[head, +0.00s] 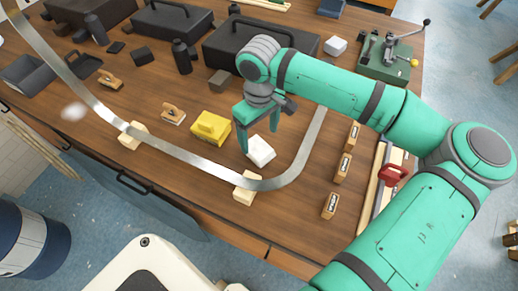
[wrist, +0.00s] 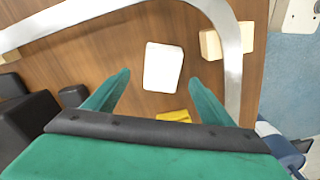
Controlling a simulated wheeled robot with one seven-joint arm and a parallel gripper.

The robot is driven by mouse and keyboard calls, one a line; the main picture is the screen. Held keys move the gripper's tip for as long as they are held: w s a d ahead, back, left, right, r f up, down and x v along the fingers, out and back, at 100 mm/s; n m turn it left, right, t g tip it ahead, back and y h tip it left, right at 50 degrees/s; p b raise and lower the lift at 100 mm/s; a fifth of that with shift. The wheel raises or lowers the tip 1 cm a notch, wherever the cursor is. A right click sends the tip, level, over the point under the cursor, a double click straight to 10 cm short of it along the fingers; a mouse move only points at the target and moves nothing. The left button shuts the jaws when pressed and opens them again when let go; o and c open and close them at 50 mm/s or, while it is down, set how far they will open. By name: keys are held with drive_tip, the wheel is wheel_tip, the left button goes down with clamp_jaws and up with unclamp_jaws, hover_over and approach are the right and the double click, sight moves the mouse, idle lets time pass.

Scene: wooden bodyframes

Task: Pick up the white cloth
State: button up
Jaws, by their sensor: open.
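The white cloth (head: 261,151) looks like a small folded white block lying on the wooden workbench, right of a yellow block. It also shows in the wrist view (wrist: 163,67), flat on the wood beyond my fingertips. My gripper (head: 258,140) is open, with its green fingers pointing down above and beside the cloth in the head view. In the wrist view my gripper (wrist: 158,88) has its fingers spread wide with nothing between them. The cloth lies ahead of the gap, apart from both fingers. A finger hides a little of the cloth's edge in the head view.
A curved metal strip (head: 190,160) on wooden blocks runs around the cloth's front and right. The yellow block (head: 211,128) is close on the left. Dark toolboxes (head: 260,45) stand behind. Several small wooden blocks (head: 343,168) lie to the right. Another white block (head: 335,46) is farther back.

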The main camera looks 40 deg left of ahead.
sight(259, 148)
wheel_tip(259, 148, down, 5)
drive_tip(key=shift+s+d+f, duration=0.1)
drive_tip(key=shift+s, duration=0.05)
drive_tip(key=c, duration=1.3)
drive_tip(key=shift+o, duration=0.2)
